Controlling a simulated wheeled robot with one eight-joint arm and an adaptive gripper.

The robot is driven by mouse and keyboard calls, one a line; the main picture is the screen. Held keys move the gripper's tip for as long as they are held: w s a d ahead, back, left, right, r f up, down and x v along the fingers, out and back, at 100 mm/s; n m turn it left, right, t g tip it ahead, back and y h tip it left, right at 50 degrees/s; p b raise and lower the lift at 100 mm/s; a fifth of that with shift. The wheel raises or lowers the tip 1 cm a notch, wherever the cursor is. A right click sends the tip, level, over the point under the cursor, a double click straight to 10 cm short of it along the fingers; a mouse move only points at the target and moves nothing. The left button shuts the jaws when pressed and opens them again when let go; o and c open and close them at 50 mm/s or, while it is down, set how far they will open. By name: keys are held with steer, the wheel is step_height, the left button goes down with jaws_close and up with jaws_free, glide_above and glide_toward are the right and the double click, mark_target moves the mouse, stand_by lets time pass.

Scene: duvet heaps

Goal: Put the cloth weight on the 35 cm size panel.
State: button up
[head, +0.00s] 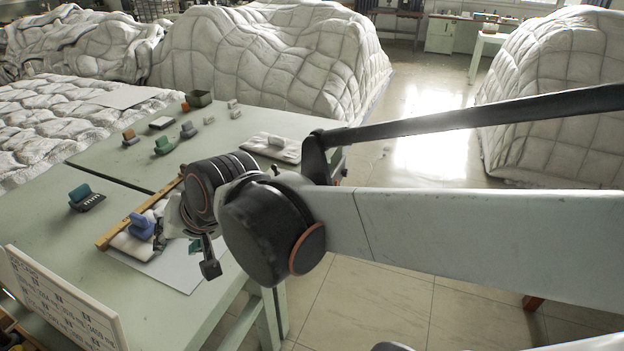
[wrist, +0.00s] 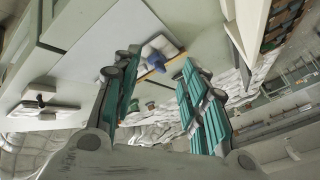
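A blue handled block (head: 141,227), possibly the cloth weight, rests on a white padded piece (head: 125,244) beside a wooden bar (head: 118,234). In the wrist view the blue block (wrist: 155,60) shows beyond and between my fingertips, apart from them. My gripper (wrist: 158,62) is open with teal-lined fingers and nothing between them; in the head view it (head: 203,255) hangs just right of the blue block, partly hidden by my wrist. A white board with printed marks (head: 62,304) stands at the lower left; its text is too small to read. I cannot tell which thing is the 35 cm panel.
A teal block (head: 80,193) on a dark base stands on the green table (head: 60,238). Green (head: 164,145), grey (head: 188,130) and brown (head: 130,137) blocks stand farther back. A white sheet (head: 178,272) lies near the front edge. Large quilted heaps (head: 270,60) surround the table.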

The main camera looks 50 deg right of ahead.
steer(key=s+d+f+n+h, duration=0.1)
steer(key=s+n, duration=0.5)
steer(key=s, duration=0.3)
steer(key=shift+d+n+g, duration=0.3)
steer(key=shift+g, duration=0.1)
stand_by(0.4)
